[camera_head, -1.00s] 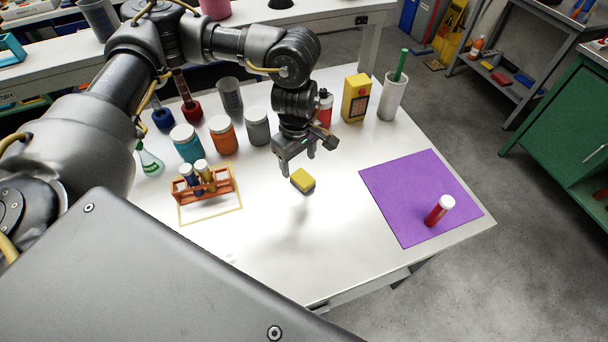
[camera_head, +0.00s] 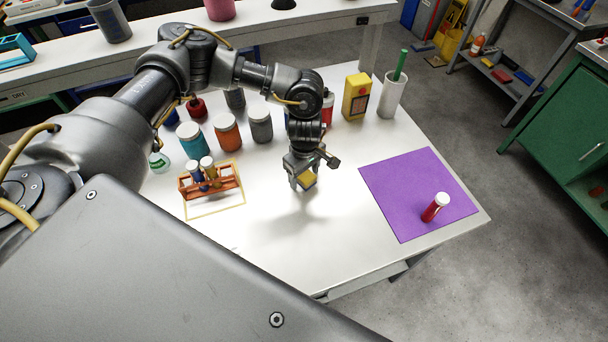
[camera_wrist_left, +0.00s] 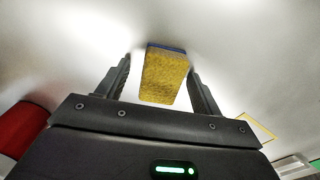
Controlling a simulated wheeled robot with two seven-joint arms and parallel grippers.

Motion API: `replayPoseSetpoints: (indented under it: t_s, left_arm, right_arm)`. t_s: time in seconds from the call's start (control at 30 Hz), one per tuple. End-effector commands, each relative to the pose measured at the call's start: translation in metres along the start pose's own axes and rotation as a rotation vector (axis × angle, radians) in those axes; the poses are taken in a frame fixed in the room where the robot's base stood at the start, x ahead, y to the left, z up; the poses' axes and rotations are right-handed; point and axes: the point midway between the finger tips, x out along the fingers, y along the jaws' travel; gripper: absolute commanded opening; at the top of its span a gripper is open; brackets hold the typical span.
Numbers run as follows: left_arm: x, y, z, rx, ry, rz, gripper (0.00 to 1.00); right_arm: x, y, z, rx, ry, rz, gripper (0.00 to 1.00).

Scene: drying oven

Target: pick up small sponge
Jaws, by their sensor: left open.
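The small sponge (camera_head: 308,180) is yellow with a dark blue layer and lies on the white table. In the left wrist view the sponge (camera_wrist_left: 164,77) sits between the two fingers, with a gap on each side. My left gripper (camera_head: 306,186) is open and lowered over the sponge, its fingers on either side of it. It also shows in the left wrist view (camera_wrist_left: 162,80). The gripper hides part of the sponge in the head view. My right gripper is not in view.
A purple mat (camera_head: 400,190) with a red, white-capped tube (camera_head: 434,208) lies to the right. An orange rack (camera_head: 212,190) with vials stands left. Jars (camera_head: 228,133), a yellow device (camera_head: 356,98) and a white cylinder (camera_head: 391,100) stand behind. The table's front is clear.

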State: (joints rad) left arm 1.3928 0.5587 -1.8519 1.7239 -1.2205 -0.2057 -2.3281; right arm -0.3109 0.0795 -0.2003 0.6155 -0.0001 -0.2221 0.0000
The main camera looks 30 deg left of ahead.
Motion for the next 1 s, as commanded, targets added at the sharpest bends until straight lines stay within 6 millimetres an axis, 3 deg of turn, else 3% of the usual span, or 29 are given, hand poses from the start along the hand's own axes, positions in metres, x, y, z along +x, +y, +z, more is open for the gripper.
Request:
replayPoseSetpoints:
  t_s: [0.07, 0.4, 0.47, 0.77, 1.0]
  left_arm:
    - [0.0, 0.0, 0.0, -0.001, 0.0, 0.0, 0.65]
    - [0.0, 0.0, 0.0, -0.001, 0.0, 0.0, 0.21]
    - [0.0, 0.0, 0.0, -0.001, 0.0, 0.001, 0.16]
    - [-0.004, 0.0, 0.0, -0.002, -0.001, 0.001, 0.15]
    - [-0.033, 0.0, 0.001, 0.003, -0.001, 0.003, 0.15]
  right_arm:
    - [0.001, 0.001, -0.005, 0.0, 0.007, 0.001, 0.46]
    - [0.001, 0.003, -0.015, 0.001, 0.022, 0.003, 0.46]
    - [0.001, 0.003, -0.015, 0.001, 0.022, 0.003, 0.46]
    - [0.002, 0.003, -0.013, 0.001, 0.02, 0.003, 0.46]
    - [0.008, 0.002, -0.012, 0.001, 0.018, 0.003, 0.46]
